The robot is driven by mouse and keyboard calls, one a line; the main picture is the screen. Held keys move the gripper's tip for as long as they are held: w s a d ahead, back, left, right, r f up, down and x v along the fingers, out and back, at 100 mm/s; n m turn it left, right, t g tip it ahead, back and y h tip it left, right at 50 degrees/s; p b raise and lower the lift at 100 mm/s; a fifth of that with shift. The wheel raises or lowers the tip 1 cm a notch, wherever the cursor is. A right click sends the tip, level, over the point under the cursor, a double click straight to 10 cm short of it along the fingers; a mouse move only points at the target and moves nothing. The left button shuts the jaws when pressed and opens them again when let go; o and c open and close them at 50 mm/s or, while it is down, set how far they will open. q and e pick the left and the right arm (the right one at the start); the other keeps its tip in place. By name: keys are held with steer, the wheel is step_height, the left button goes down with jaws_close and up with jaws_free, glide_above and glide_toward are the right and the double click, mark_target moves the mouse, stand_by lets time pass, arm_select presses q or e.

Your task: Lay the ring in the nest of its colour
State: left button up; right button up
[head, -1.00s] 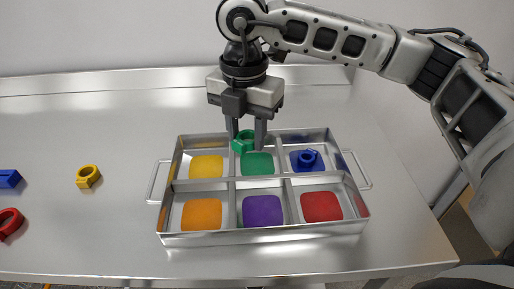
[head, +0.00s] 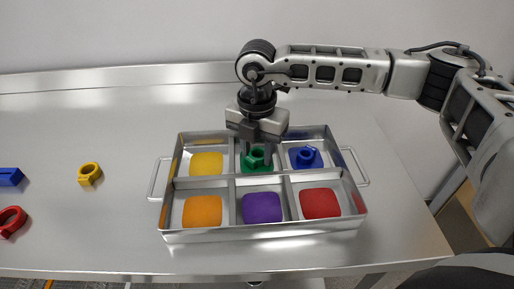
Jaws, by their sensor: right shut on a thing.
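A green ring (head: 257,155) is in the back middle compartment of the metal tray (head: 262,236), over the green nest (head: 257,168). My right gripper (head: 257,150) reaches down into that compartment and is shut on the green ring. Whether the ring touches the nest is hard to tell. A blue ring (head: 307,154) sits on the blue nest in the back right compartment. The yellow nest (head: 206,164), orange nest (head: 202,211), purple nest (head: 262,208) and red nest (head: 320,203) are bare. My left gripper is not in view.
A yellow ring (head: 90,173), a red ring (head: 11,221) and a blue block-like piece (head: 10,177) lie on the steel table left of the tray. Thin walls divide the tray, and it has side handles. The table between the yellow ring and the tray is clear.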

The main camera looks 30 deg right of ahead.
steer(key=shift+f, duration=0.25)
steer(key=o, duration=1)
steer(key=shift+r, duration=0.1)
steer(key=shift+c, duration=0.2)
steer(key=shift+r, duration=0.35)
step_height(320, 180, up, 12)
steer(key=shift+f+b, duration=0.15)
steer(key=shift+b, duration=0.25)
steer(key=shift+s+f, duration=0.1)
